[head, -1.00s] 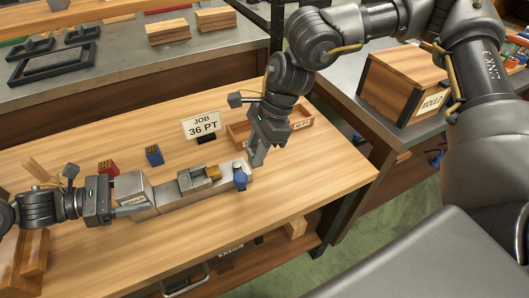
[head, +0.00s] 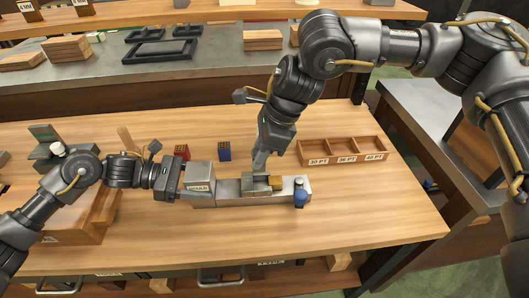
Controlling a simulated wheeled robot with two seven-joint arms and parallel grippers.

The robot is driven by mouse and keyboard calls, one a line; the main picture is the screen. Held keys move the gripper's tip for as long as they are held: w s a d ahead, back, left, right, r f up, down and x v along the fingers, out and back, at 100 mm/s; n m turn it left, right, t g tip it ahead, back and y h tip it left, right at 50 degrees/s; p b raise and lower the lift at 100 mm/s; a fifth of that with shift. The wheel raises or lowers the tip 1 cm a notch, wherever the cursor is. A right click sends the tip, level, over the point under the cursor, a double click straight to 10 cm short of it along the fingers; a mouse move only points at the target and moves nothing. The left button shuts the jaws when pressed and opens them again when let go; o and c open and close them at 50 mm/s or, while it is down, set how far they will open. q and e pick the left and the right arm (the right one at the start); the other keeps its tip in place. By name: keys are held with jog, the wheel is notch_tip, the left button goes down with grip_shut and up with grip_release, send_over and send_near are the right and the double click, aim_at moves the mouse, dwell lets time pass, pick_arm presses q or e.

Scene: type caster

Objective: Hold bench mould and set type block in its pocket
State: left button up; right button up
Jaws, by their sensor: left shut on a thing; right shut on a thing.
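The bench mould (head: 230,200) is a long grey metal body lying on the table, with a block labelled MOULD at its left end, a brass-coloured piece (head: 276,182) and a blue knob at its right. My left gripper (head: 179,184) is shut on the mould's left end. My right gripper (head: 260,164) points down at the mould's back edge, just left of the brass-coloured piece. It is shut on the type block, which is too small and covered to make out clearly. I cannot tell whether the block touches the pocket, which is partly hidden by the fingers.
A wooden tray (head: 386,157) with compartments labelled 30 PT, 36 PT and 40 PT stands right of my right gripper. The table's front and right are clear.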

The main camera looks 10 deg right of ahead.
aim_at(260, 178)
jog(key=shift+f, duration=3.4)
jog(key=shift+s+d+f, duration=0.15)
jog(key=shift+s+f, duration=0.1)
jog(key=shift+f, duration=0.3)
jog(key=o, duration=1)
jog(key=shift+c, duration=0.2)
jog(key=shift+o, duration=0.2)
jog(key=shift+s+f, duration=0.1)
jog(key=shift+s, duration=0.05)
jog(key=v, duration=1.3)
jog(key=shift+w+a+r, duration=0.25)
jog(key=shift+w+r, duration=0.05)
jog(key=shift+w, duration=0.05)
jog(key=shift+c, duration=0.3)
